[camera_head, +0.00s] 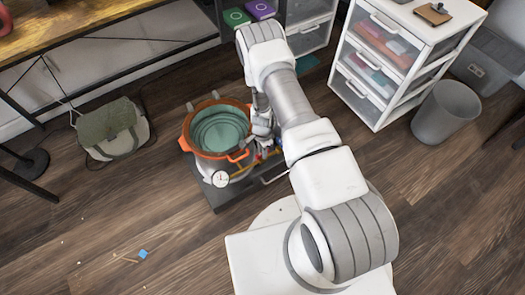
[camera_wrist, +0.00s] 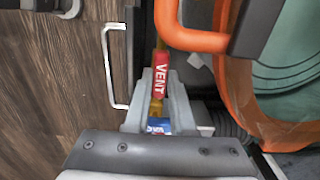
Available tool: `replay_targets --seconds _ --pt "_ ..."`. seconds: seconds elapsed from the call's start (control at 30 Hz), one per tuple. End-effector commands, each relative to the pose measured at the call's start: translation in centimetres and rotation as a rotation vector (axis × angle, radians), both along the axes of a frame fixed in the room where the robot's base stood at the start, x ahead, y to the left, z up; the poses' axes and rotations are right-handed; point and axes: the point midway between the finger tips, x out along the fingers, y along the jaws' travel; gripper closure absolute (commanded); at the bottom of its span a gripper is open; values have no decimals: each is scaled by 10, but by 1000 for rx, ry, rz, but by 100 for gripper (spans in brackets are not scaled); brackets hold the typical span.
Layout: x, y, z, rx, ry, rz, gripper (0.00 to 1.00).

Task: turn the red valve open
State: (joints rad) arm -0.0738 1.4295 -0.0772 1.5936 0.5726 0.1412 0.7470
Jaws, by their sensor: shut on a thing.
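The red valve handle (camera_wrist: 161,80), marked VENT in white letters, shows in the middle of the wrist view. It lies lengthwise along a brass-coloured pipe. My gripper (camera_wrist: 159,98) is shut on the handle, with a grey finger on each side. A blue handle or tag (camera_wrist: 157,125) with white letters shows just below, near the gripper's base. In the head view my gripper (camera_head: 263,130) is at the right side of the orange pot (camera_head: 187,135), and the red valve is too small and covered there to make out.
The pot, with a teal inside and a white dial gauge (camera_head: 220,179), stands on a dark low platform (camera_head: 222,199). A metal bar handle (camera_wrist: 106,75) is left of the valve. A bag (camera_head: 110,128), drawer unit (camera_head: 375,75) and grey bin (camera_head: 445,112) stand around. The front-left floor is mostly clear.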

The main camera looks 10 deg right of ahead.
Motion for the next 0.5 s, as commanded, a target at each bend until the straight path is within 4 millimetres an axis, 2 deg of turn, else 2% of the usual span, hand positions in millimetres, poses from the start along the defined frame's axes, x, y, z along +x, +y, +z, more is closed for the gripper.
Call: replay_targets --seconds 0.47,0.5 --pt "0 1 0 1 0 14 100" --pt "0 1 0 1 0 14 70"
